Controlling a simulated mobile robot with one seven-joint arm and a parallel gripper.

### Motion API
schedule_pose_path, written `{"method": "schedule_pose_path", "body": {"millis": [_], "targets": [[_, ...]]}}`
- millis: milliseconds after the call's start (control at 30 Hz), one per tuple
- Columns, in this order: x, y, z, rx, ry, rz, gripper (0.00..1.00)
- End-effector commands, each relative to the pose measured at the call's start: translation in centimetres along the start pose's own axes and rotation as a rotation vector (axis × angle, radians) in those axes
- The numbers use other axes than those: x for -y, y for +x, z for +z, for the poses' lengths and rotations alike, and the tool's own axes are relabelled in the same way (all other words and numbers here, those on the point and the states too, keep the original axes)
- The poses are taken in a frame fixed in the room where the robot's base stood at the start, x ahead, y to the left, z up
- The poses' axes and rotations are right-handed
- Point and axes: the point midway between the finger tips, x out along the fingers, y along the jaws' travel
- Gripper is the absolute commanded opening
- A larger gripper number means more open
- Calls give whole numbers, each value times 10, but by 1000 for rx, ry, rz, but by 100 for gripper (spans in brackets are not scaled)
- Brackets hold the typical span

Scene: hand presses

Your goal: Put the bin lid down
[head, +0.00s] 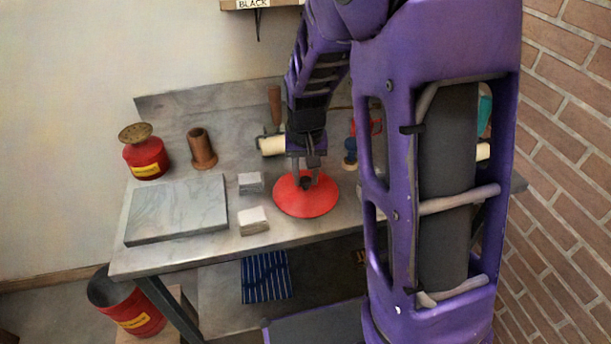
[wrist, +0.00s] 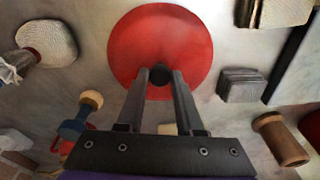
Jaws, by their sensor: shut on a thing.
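The bin lid is a round red disc (head: 306,204) with a dark knob in the middle. It also fills the upper middle of the wrist view (wrist: 160,30). My gripper (head: 307,181) points down, with its two fingers (wrist: 160,78) shut on the knob. The lid is level, over the front part of the metal worktable (head: 300,232); I cannot tell whether it touches the top. An open red bin (head: 138,316) with a yellow label stands low at the left, below the table's edge.
Two pale stacks (head: 253,221) (head: 250,182) are left of the lid, beside a grey stone slab (head: 177,211). A brown wooden cylinder (head: 202,149) and a red can with a brass top (head: 147,156) stand behind the slab. A blue tool with a round knob (head: 350,154) stands right of the lid.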

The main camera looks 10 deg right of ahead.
Motion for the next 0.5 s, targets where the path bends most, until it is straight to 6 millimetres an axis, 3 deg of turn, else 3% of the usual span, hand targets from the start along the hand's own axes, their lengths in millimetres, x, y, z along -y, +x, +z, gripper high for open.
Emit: {"method": "schedule_pose_path", "body": {"millis": [300, 333, 500], "targets": [[0, 3, 0, -2, 0, 0, 0], [0, 3, 0, -2, 0, 0, 37], [0, 2, 0, -2, 0, 0, 65]]}}
